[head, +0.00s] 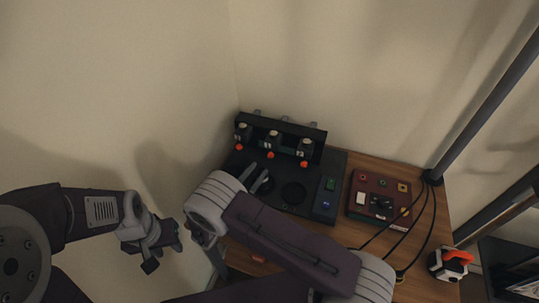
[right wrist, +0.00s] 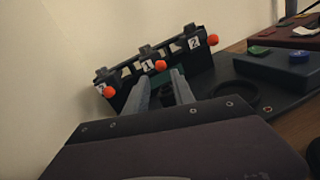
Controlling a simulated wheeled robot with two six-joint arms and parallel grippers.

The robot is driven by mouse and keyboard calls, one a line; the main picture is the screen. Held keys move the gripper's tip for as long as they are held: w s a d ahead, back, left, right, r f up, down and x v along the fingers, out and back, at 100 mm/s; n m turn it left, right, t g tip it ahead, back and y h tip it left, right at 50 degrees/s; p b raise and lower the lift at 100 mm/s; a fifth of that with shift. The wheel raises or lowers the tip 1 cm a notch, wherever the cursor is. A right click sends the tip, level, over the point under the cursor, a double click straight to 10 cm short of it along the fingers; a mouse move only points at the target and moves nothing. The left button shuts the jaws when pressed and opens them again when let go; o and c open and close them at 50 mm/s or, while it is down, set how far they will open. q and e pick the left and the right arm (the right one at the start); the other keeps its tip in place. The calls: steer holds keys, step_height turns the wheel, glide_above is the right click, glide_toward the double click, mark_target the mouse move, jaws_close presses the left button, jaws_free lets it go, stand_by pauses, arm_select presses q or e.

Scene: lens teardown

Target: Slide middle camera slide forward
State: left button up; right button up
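A dark rack (head: 315,131) at the back of a black device holds three camera slides in a row, each with an orange knob. My right gripper (head: 256,180) is in front of the rack, over the device's black base. Its two grey fingers are apart in the right wrist view (right wrist: 162,90), pointing at the rack below the middle knob, with nothing held between them. My left gripper (head: 160,257) hangs off to the left, away from the device.
The left knob (head: 239,147) and right knob (head: 304,164) flank the middle one. A button box (head: 327,198) is on the device's right side. A dark red panel (head: 380,198) with cables lies on the wooden table (head: 347,232).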

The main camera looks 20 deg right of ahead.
mark_target(271, 156)
steer(key=p+x, duration=0.1)
steer(key=x, duration=0.8)
steer(key=shift+f, duration=0.1)
steer(key=shift+s, duration=0.1)
jaws_close()
stand_by(0.9)
